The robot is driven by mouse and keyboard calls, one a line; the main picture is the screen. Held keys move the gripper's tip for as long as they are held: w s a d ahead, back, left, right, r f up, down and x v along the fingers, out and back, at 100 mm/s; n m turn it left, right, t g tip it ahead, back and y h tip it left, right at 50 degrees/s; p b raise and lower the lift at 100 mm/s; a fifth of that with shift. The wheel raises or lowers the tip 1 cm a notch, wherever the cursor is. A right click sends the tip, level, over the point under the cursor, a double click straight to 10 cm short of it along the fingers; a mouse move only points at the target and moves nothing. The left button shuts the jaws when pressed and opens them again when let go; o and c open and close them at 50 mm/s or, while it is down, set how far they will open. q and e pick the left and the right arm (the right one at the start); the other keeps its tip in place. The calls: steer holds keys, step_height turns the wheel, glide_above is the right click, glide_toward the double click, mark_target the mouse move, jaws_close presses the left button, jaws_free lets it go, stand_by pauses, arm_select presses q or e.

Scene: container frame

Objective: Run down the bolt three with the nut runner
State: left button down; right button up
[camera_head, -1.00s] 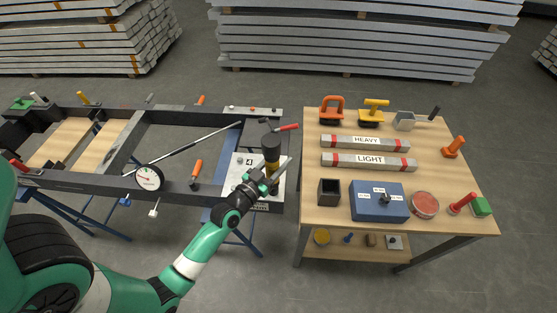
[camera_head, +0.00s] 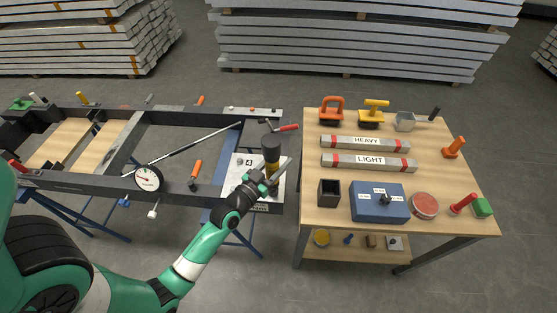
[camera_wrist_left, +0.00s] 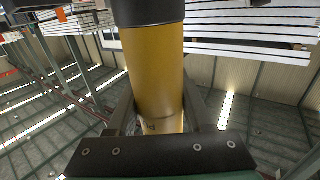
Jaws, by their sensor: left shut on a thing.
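The nut runner (camera_head: 271,150) is a black and yellow cylinder standing upright over the white corner plate (camera_head: 246,161) of the dark frame. My left gripper (camera_head: 266,182) is shut around its yellow body. In the left wrist view the yellow barrel of the nut runner (camera_wrist_left: 154,75) sits between the fingers of my left gripper (camera_wrist_left: 158,120), with its black top above. A "4" mark shows on the plate beside the tool. Bolt three and the tool's lower end are hidden behind the gripper and tool. My right gripper is not in view.
The wooden table (camera_head: 440,165) to the right holds bars labelled HEAVY (camera_head: 365,144) and LIGHT (camera_head: 368,161), a blue box (camera_head: 379,202) and a black open box (camera_head: 329,193). A dial gauge (camera_head: 149,178) and a long rod (camera_head: 190,147) lie on the frame (camera_head: 90,186).

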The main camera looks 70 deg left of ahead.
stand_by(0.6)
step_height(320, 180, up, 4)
steer(key=p, duration=0.4)
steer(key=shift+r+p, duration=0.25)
steer(key=shift+p, duration=0.05)
